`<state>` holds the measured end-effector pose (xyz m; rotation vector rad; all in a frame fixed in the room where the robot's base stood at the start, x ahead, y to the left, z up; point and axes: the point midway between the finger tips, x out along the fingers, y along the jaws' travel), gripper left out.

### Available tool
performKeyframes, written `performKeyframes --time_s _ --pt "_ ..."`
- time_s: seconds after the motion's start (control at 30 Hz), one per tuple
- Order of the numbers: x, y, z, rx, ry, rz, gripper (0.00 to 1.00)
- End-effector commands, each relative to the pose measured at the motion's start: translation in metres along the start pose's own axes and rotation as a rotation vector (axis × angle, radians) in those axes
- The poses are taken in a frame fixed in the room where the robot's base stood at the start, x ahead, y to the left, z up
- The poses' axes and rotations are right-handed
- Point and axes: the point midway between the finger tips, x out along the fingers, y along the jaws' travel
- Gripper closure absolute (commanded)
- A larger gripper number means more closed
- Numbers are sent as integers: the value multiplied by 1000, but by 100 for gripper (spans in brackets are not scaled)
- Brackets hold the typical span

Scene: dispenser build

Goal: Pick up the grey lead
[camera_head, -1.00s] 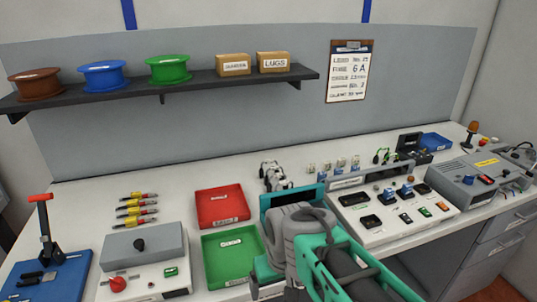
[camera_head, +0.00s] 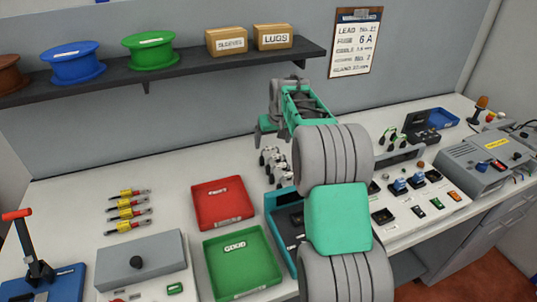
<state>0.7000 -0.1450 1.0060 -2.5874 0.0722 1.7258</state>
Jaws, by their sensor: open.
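Which one is the grey lead I cannot tell for sure. No lead shows between the fingers. My arm hides part of the bench to the right of the leads.
A red tray (camera_head: 223,222) and a green tray (camera_head: 240,284) lie left of my arm. A blue-rimmed tray (camera_head: 272,225) is partly hidden by it. Yellow-and-red leads (camera_head: 126,212) lie at left. A shelf (camera_head: 180,75) with spools runs behind.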

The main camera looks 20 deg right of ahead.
Motion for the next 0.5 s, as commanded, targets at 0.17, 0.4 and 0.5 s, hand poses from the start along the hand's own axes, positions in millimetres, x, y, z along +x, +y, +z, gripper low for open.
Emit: performKeyframes --time_s 0.17,0.4,0.5 --pt "25 -2 -1 -2 -5 -2 11" --pt "60 -1 -2 -1 -1 0 11" --pt "62 -1 -1 0 0 0 11"
